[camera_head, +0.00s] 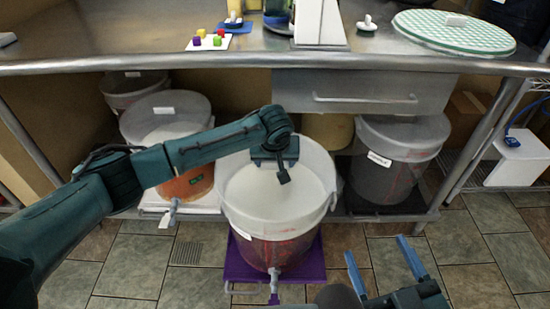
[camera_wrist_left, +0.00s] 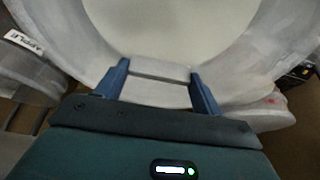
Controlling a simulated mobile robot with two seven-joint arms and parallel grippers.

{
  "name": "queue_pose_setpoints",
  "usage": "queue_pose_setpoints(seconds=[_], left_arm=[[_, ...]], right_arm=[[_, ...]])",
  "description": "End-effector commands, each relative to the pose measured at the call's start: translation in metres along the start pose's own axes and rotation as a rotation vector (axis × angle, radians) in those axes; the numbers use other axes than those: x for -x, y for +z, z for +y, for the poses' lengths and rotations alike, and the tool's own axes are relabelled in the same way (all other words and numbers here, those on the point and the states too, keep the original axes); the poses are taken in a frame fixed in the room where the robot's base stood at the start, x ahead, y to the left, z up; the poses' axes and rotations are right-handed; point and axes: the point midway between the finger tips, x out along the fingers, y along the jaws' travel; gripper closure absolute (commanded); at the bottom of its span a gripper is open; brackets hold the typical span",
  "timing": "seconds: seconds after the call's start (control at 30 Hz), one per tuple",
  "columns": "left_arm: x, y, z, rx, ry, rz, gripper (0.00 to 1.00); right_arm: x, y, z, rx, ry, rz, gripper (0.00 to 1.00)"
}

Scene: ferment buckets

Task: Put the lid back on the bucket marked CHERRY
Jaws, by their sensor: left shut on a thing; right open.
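A round lid (camera_head: 440,34) with a green check pattern and a white handle lies on the counter at the back right. An uncovered, translucent bucket (camera_head: 325,165) with pale contents and a tap stands in front of the shelf on a purple base (camera_head: 237,262). Its white label (camera_head: 243,237) is not readable. My left gripper (camera_head: 283,177) is over the bucket's far part. In the left wrist view it is shut on a pale block (camera_wrist_left: 160,72) at the bucket's rim. My right gripper (camera_head: 382,256) is open and empty at the bucket's lower right.
Another bucket (camera_head: 400,155) stands on the low shelf at right. An orange-filled bucket (camera_head: 190,187) and a further bucket (camera_head: 130,90) stand at left. The steel counter's edge (camera_head: 200,66) runs above them. Tiled floor (camera_head: 470,260) is clear at right.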

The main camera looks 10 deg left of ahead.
Motion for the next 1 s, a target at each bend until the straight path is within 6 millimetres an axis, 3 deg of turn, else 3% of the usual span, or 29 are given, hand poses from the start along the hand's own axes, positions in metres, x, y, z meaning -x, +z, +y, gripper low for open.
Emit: queue_pose_setpoints(seconds=[1.0], left_arm=[[0.0011,-0.0007,0.0005,0.001,0.001,0.001,0.68]], right_arm=[[-0.0001,-0.0101,0.0019,0.000,0.000,0.000,0.28]])
